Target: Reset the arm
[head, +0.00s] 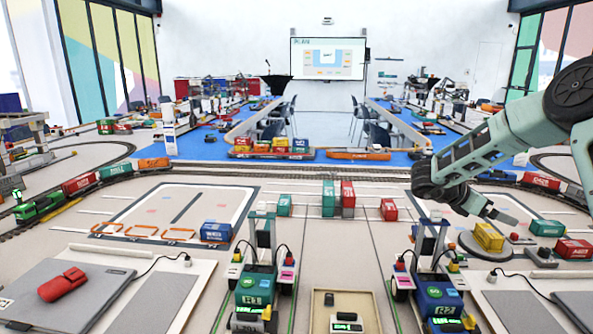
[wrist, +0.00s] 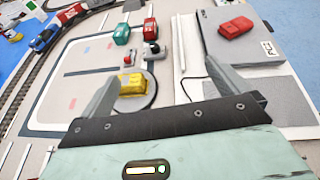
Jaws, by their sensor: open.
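My gripper (head: 503,214) reaches in from the right in the head view, above the table and close to a yellow container (head: 488,237) on a round grey turntable (head: 466,243). In the wrist view my gripper (wrist: 160,95) shows two grey fingers spread wide apart with nothing held between them. The yellow container (wrist: 133,85) lies beyond the fingers there, apart from them, nearer the left finger. Contact between gripper and container does not show in either view.
Green (head: 547,228) and red (head: 573,249) containers lie right of the turntable. A blue container (head: 216,232) sits left. A train (head: 84,181) runs along the track.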

